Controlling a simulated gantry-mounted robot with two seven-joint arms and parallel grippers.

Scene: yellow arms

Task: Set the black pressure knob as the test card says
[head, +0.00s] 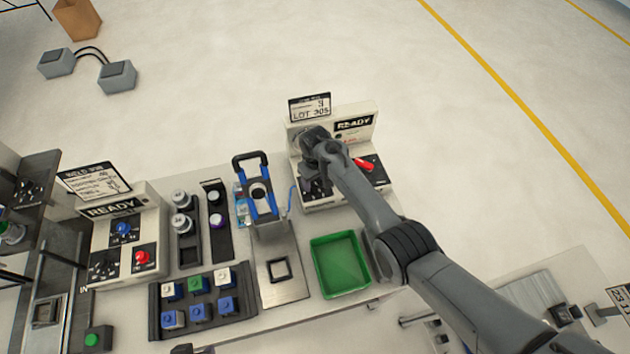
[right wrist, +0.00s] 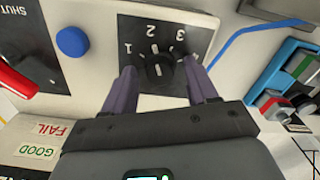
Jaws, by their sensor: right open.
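The black pressure knob (right wrist: 160,71) sits on a dark dial plate (right wrist: 168,40) with upside-down digits around it, in the right wrist view. The white line on the knob is roughly upright in the picture, near the 2. My right gripper (right wrist: 163,88) is open, with one purple finger on each side of the knob; I cannot tell whether they touch it. In the head view my right gripper (head: 312,176) covers the knob on the right-hand machine (head: 345,124). The test card (head: 310,107) stands on that machine and reads LOT 305; its smaller line is unclear. My left gripper is out of view.
A red lever (right wrist: 15,80) and a blue button (right wrist: 72,41) are beside the dial. A green tray (head: 340,264) and a blue-handled fixture (head: 258,190) stand nearby. A second machine (head: 125,236) with its own card is at the left.

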